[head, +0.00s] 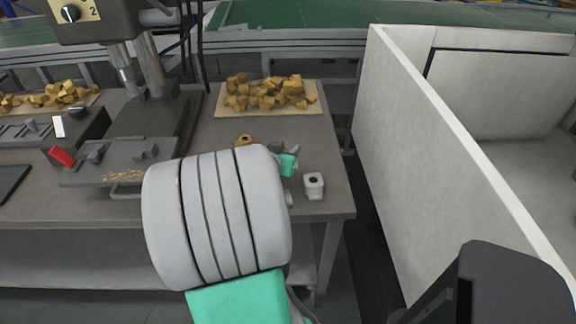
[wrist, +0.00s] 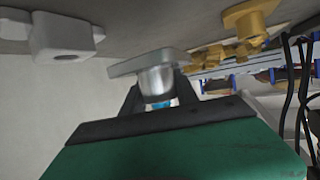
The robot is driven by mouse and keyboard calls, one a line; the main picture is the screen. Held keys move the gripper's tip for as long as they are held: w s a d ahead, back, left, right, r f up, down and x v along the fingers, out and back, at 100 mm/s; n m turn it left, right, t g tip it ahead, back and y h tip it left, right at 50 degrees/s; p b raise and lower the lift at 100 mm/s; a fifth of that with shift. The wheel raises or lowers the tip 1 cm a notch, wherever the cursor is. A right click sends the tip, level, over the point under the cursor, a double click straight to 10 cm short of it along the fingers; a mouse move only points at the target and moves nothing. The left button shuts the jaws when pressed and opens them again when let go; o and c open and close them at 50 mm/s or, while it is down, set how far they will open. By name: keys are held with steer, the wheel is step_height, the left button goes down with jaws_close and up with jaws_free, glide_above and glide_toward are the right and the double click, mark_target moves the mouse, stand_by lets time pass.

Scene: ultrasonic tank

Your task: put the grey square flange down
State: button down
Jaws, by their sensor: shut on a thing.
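In the wrist view the grey square flange (wrist: 150,65) shows its flat plate turned toward the tabletop and its round neck between my fingers. My gripper (wrist: 158,92) is shut on that neck. The plate is close to the tabletop; I cannot tell whether it touches. In the head view my arm hides most of the gripper and the held flange.
A white flange-like part (head: 314,187) stands on the table (head: 335,200) near its right front edge. A brass-coloured part (head: 244,141) lies behind my arm. A board of yellow blocks (head: 268,94) is at the back. A drill press (head: 150,80) stands left.

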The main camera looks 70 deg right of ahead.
steer(key=shift+w+d+f+b, duration=0.2)
steer(key=shift+d+f+b, duration=0.15)
steer(key=shift+d+f, duration=0.55)
steer(key=shift+w+d+f+b, duration=0.1)
steer(key=shift+d+f+b, duration=0.1)
steer(key=shift+f+b, duration=1.2)
steer(key=shift+f+p, duration=0.45)
steer(key=shift+f, duration=0.05)
steer(key=shift+f, duration=0.2)
steer(key=c, duration=0.9)
jaws_free()
steer(key=shift+c, duration=0.2)
